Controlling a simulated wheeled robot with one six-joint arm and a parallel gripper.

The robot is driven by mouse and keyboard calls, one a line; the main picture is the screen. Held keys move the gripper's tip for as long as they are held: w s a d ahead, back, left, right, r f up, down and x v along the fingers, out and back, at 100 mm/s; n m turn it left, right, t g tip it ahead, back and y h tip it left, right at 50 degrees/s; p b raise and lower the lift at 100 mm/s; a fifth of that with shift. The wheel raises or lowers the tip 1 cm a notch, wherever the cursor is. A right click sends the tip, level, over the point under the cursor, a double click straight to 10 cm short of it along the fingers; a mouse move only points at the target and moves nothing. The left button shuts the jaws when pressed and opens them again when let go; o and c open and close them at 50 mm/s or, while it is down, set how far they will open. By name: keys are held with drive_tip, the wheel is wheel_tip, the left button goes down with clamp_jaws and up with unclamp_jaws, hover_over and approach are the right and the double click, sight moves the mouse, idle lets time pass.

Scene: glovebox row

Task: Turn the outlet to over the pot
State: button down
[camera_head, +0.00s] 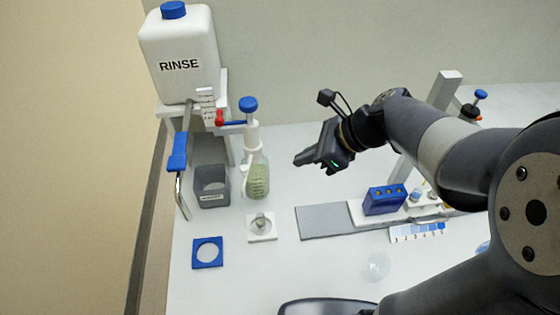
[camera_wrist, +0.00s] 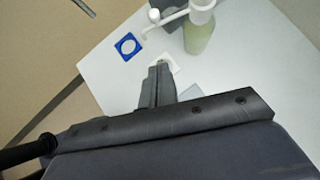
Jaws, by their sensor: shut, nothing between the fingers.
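The outlet is a bent metal spout (camera_head: 181,194) with a blue sleeve (camera_head: 178,151), hanging from the stand under the white RINSE tank (camera_head: 180,52). Its lower end is left of and in front of a dark grey square pot (camera_head: 212,187), not over it. The pot carries a small label I cannot read surely. In the wrist view a piece of the spout (camera_wrist: 84,8) shows at the top left. My gripper (camera_head: 298,160) is shut and empty, in the air right of the bottle and apart from the spout. Its fingers also show in the wrist view (camera_wrist: 158,72).
A wash bottle (camera_head: 257,178) with greenish liquid stands right of the pot. A red tap lever (camera_head: 220,118) is above it. A blue square ring (camera_head: 207,252) and a white square holder (camera_head: 262,227) lie in front. A blue block (camera_head: 385,199) is on the right.

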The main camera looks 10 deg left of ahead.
sight(246, 173)
drive_tip(key=a+r+x, duration=0.2)
drive_tip(key=x, duration=1.1)
drive_tip(key=shift+w, duration=0.2)
drive_tip(key=shift+d, duration=0.1)
drive_tip(key=shift+p, duration=0.35)
